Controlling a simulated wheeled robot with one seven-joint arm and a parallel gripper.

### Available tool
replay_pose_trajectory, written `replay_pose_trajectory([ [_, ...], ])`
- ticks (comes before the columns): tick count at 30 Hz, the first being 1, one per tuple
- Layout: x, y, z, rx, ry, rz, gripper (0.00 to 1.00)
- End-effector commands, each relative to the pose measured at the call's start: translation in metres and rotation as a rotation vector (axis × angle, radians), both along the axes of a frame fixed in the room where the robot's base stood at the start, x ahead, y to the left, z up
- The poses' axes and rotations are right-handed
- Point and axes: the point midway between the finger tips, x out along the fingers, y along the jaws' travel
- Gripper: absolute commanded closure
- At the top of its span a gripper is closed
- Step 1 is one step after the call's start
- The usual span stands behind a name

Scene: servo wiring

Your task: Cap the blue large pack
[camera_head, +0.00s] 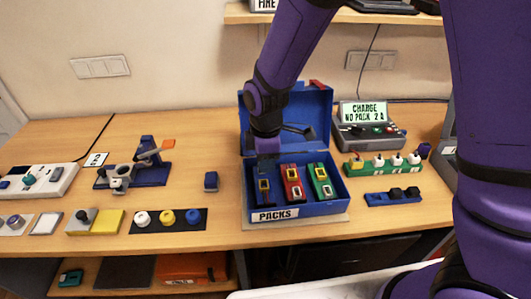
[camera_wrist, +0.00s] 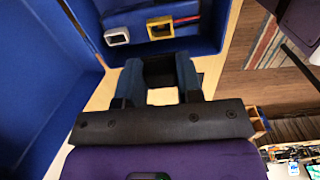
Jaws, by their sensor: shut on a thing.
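The blue pack (camera_head: 264,199), with a yellow label, stands in the left slot of the blue box marked PACKS (camera_head: 328,208). My gripper (camera_head: 267,157) is above the box's left side, close over the blue pack. In the wrist view, my gripper (camera_wrist: 160,82) is shut on a small dark piece (camera_wrist: 158,67) between its fingertips. What the piece is, and whether it touches the pack, I cannot tell.
A red pack (camera_head: 292,184) and a green pack (camera_head: 321,181) stand in the same box. The box's lid (camera_head: 312,105) is raised behind. A charger (camera_head: 368,128), a green strip (camera_head: 384,169) and a blue strip (camera_head: 380,199) are to the right. A blue stand (camera_head: 149,175) is left.

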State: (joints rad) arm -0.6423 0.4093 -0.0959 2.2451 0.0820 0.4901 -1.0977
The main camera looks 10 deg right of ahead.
Motion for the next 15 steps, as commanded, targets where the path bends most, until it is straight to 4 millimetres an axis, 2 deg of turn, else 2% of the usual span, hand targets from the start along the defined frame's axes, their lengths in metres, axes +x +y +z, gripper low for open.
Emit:
replay_pose_trajectory([
  [6,0.000,-0.001,-0.019,-0.002,0.003,-0.001,0.89],
  [15,0.000,0.000,-0.035,0.000,0.000,0.000,0.89],
])
